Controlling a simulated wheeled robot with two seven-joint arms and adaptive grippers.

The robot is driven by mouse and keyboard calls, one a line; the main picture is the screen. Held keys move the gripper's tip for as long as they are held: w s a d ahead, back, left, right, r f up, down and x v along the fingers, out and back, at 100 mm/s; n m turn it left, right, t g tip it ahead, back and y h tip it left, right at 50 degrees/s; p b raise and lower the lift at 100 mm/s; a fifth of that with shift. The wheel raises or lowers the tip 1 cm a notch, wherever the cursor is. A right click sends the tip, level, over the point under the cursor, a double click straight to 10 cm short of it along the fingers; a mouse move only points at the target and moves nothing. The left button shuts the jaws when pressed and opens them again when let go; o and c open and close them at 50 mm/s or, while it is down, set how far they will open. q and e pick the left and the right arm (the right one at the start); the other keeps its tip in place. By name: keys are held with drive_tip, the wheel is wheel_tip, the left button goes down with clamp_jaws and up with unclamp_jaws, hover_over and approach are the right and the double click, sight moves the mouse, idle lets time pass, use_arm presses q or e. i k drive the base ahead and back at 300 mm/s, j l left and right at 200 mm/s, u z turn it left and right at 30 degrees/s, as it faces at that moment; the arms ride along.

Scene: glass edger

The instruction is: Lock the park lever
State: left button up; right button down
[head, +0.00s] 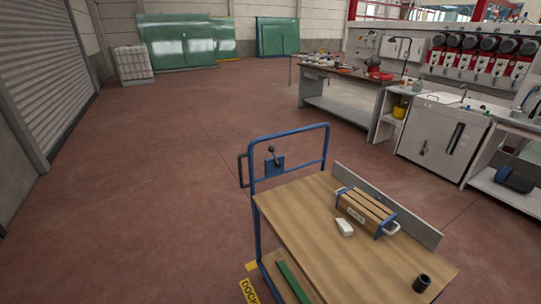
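The park lever (271,150) is a small dark lever with a round knob. It stands up from a blue plate (275,166) on the blue tubular handle frame (291,134) of a cart. The cart has a wooden top (330,239) and stands in the lower middle of the head view. The lever's knob points upward and slightly left. Neither of my grippers shows in the head view, and nothing touches the lever.
On the cart top are a wooden-slatted box with blue ends (366,212), a white block (344,227) and a black cup (421,284). A yellow dock marking (249,291) lies on the floor. A workbench (343,94) and edging machine (484,60) stand right. The floor left is clear.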

sight(272, 149)
drive_tip(key=i+z, duration=0.2)
drive_tip(key=z, duration=0.3)
drive_tip(key=i+j+z, duration=0.15)
drive_tip(key=z, duration=0.3)
drive_tip(key=i+j+z, duration=0.1)
drive_tip(key=z, duration=0.4)
drive_tip(key=j, duration=0.1)
